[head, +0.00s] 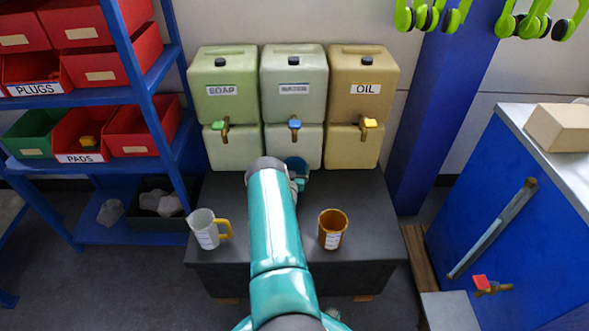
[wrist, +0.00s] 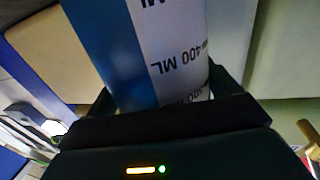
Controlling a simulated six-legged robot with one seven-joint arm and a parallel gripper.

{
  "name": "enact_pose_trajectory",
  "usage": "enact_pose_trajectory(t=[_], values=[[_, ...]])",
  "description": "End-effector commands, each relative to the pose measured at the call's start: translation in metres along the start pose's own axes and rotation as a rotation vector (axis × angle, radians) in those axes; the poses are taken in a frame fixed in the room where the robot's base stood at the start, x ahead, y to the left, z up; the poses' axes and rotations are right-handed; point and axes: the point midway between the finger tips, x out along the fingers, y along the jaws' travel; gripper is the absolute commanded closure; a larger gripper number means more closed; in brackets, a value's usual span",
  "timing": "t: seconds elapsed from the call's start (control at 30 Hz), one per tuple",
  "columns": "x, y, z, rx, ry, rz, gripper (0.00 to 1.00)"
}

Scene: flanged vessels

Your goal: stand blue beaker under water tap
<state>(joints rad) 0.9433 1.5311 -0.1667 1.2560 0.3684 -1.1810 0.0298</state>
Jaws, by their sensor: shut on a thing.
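The water vessel (head: 293,83) is the middle one of three, with a blue-handled tap (head: 294,125) low on its front. The blue beaker (head: 297,163) shows only in part behind my arm, close below and in front of that tap. In the wrist view the blue beaker (wrist: 112,45) fills the space between my fingers, its white label reading 400 ML upside down. My gripper (wrist: 165,95) is shut on the beaker. My arm hides most of the beaker and its base in the head view, so I cannot tell whether it touches the stand.
The soap vessel (head: 225,88) and oil vessel (head: 362,90) flank the water vessel. Blue shelving (head: 128,55) stands at left.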

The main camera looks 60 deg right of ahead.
Motion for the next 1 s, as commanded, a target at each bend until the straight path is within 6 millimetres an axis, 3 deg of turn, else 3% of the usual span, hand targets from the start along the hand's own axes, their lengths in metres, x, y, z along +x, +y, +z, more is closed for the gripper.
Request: enact_pose_trajectory(t=[0.13, 0.17, 0.2, 0.57, 0.77, 1.0], values=[[0.000, 0.000, 0.002, 0.000, 0.002, -0.001, 0.54], [0.000, 0.000, 0.003, 0.000, -0.001, 0.000, 0.08], [0.000, 0.000, 0.003, 0.000, -0.001, 0.000, 0.00], [-0.004, -0.001, 0.000, 0.000, -0.001, -0.001, 0.00], [-0.037, -0.001, 0.000, -0.002, -0.003, -0.001, 0.00], [-0.089, -0.001, 0.000, -0.002, -0.003, -0.002, 0.00]])
